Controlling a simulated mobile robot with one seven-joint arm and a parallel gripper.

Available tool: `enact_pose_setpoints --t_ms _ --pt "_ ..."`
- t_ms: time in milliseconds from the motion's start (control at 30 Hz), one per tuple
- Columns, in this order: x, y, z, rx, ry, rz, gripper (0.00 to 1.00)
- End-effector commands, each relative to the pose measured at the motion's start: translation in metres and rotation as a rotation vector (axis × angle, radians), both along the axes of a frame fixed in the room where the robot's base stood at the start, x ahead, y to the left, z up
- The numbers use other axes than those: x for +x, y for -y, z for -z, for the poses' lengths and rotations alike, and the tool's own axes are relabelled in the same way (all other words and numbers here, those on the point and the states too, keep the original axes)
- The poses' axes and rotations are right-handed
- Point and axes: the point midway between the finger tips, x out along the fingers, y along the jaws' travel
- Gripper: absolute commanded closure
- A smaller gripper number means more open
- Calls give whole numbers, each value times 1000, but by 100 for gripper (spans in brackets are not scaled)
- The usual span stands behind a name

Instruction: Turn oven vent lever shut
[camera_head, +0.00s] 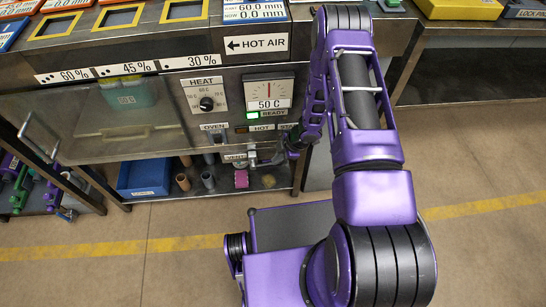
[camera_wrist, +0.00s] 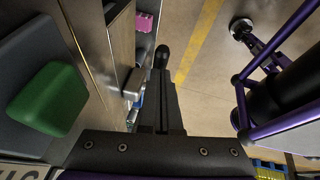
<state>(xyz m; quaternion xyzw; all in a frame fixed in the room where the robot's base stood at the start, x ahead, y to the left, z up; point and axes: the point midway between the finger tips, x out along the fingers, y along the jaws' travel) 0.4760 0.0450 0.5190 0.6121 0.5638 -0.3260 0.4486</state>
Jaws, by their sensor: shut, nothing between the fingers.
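The oven vent lever has a silver mount (camera_head: 252,158) beside the VENT label (camera_head: 235,157) on the oven's lower front in the head view. In the wrist view a silver block (camera_wrist: 133,83) stands out from the panel, and a dark round-ended handle (camera_wrist: 163,56) shows just beyond my fingertips. My gripper (camera_head: 268,160) is at the lever's right, low in front of the oven, partly hidden by my arm. In the wrist view my gripper (camera_wrist: 162,95) is shut and empty. Its fingers overlap the handle's near part; I cannot tell whether they touch. The lever's exact angle is unclear.
The oven's glass door (camera_head: 95,130) is at the left. A HEAT dial (camera_head: 207,103), a gauge (camera_head: 268,93) and an OVEN switch (camera_head: 217,138) are above the vent. A green button (camera_wrist: 48,98) stands out near my wrist. A shelf below holds a blue bin (camera_head: 145,178) and cylinders.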

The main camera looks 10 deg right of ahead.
Motion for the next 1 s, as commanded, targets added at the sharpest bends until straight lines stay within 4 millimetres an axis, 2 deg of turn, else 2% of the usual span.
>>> enact_pose_setpoints --t_ms 300,1000 --pt "0 6 12 -2 0 0 100" --pt "-1 9 14 -8 -2 0 100"
